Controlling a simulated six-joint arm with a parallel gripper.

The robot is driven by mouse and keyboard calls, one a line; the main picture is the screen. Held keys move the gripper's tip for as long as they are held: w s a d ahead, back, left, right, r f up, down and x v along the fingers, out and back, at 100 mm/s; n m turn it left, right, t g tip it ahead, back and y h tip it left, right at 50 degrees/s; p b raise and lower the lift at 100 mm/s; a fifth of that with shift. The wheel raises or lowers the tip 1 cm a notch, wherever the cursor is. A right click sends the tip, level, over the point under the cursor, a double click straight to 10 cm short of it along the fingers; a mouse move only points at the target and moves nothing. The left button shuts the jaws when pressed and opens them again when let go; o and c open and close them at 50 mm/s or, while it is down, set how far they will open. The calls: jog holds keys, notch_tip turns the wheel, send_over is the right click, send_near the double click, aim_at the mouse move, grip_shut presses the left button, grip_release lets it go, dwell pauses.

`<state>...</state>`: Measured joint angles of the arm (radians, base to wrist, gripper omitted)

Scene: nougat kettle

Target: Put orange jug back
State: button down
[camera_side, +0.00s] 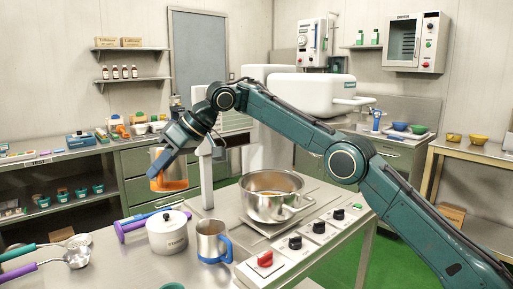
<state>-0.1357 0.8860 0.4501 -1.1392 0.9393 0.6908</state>
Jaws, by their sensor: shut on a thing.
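The orange jug, a steel body (157,154) with an orange handle (171,184), hangs in the air left of the kettle. My gripper (158,172) is shut on it at the handle side and partly hides the body. The jug is above the left part of the steel worktop, apart from it. The steel kettle (265,208), an open pot, stands on the worktop with some yellowish content inside.
Purple and green ladles (77,257) lie at left. A grey post (206,176) stands close right of the jug. Control knobs (295,241) line the front.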

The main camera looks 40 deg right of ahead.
jog(key=shift+a+f+n, duration=0.15)
jog(key=shift+f+n, duration=0.2)
jog(key=shift+n, duration=0.05)
jog(key=shift+a+f+n, duration=0.15)
jog(key=shift+f+n, duration=0.45)
jog(key=shift+n, duration=0.1)
jog(key=shift+a+f+n+g+y, duration=0.2)
jog(key=shift+f+n+g+y, duration=0.25)
jog(key=shift+f+n, duration=0.45)
jog(key=shift+s+f+n+g+y, duration=0.2)
jog(key=shift+f+n+g, duration=0.25)
jog(key=shift+f+n, duration=0.75)
jog(key=shift+s+f+n+g+y, duration=0.15)
jog(key=shift+f+n+g, duration=0.25)
jog(key=shift+f+n, duration=0.8)
jog(key=shift+f, duration=0.35)
notch_tip(320, 180, down, 16)
jog(key=shift+r, duration=0.25)
jog(key=shift+f, duration=2.1)
jog(key=shift+f, duration=0.1)
